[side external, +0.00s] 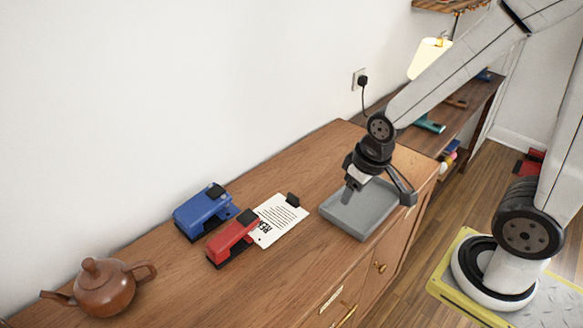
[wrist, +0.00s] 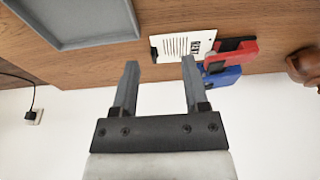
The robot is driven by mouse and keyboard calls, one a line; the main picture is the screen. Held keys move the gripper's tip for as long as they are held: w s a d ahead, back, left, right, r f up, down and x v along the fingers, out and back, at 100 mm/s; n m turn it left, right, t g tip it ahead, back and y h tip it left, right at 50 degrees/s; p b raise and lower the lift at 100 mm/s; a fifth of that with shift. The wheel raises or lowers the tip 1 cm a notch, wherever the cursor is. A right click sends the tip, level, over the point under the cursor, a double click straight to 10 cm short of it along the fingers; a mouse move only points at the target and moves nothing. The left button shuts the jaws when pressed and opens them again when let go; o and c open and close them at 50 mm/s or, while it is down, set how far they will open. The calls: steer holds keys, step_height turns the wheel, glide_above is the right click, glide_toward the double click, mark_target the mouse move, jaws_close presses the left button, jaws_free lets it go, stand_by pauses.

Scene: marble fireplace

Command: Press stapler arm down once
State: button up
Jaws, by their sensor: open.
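A red stapler-like device (side external: 230,238) with a black base sits on the wooden cabinet top, beside a printed sheet. A larger blue device (side external: 203,210) of similar shape stands just behind it; I cannot tell for certain which is the stapler. In the wrist view the red device (wrist: 235,52) and the blue one (wrist: 222,76) show beyond the right finger. My gripper (side external: 379,197) is over the grey tray, right of both devices and apart from them. Its fingers (wrist: 160,63) are spread with nothing between them.
The grey tray (side external: 328,220) lies near the cabinet's right end. The printed sheet (side external: 279,219) with a black clip (side external: 293,200) lies between tray and red device. A brown teapot (side external: 105,290) stands at the left. The wall is behind; bare wood (side external: 180,280) lies in front.

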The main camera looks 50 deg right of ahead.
steer(key=shift+w, duration=0.15)
jaws_close()
steer(key=n+g+y, duration=0.1)
steer(key=n+g, duration=0.2)
steer(key=n, duration=1.5)
glide_toward(249, 215)
steer(key=shift+f, duration=0.2)
steer(key=shift+a+f, duration=0.15)
steer(key=shift+f, duration=1.5)
steer(key=shift+a+f, duration=0.2)
steer(key=shift+f, duration=1.5)
